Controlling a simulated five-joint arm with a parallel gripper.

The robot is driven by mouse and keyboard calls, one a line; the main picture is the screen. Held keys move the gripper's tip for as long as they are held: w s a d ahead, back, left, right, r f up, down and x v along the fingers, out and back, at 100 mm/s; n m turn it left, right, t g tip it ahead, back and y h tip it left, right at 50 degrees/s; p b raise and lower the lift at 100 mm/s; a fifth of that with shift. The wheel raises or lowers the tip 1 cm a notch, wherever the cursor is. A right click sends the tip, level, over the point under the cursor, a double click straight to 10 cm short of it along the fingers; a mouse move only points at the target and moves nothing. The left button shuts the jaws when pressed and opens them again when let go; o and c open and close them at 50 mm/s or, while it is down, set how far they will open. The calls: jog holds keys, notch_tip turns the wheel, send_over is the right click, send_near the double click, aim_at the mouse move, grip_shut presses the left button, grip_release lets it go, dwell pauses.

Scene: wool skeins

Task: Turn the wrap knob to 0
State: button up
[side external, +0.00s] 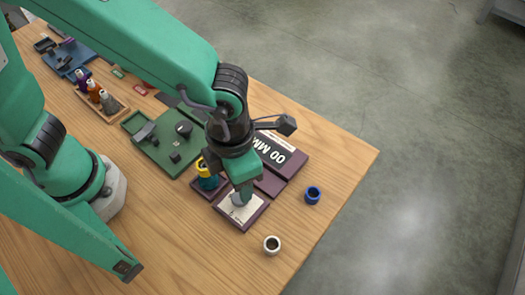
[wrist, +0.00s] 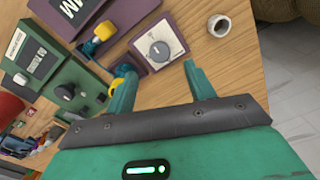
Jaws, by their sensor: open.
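A grey round knob (wrist: 159,50) sits on a cream dial plate (wrist: 172,34) on a maroon base; its pointer line shows, but the scale markings are too small to read. In the side view, the cream plate (side external: 238,212) lies near the table's right front, with its knob largely hidden by my gripper (side external: 240,199). My gripper (wrist: 158,70) is open and empty; in the wrist view the knob shows between and beyond its fingertips. I cannot tell whether they touch it. A second, black knob (side external: 184,129) is on a green panel (side external: 160,150).
A yellow and blue piece (side external: 206,174) stands close left of my gripper. A maroon panel (side external: 272,155) bears large lettering. A white ring (side external: 272,245) and a blue ring (side external: 313,194) lie near the table edge. A wooden rack (side external: 103,105) holds coloured bottles. The front tabletop is clear.

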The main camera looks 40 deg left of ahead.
aim_at(235, 197)
jog(key=shift+f, duration=3.5)
jog(key=c, duration=1)
jog(key=shift+o, duration=0.2)
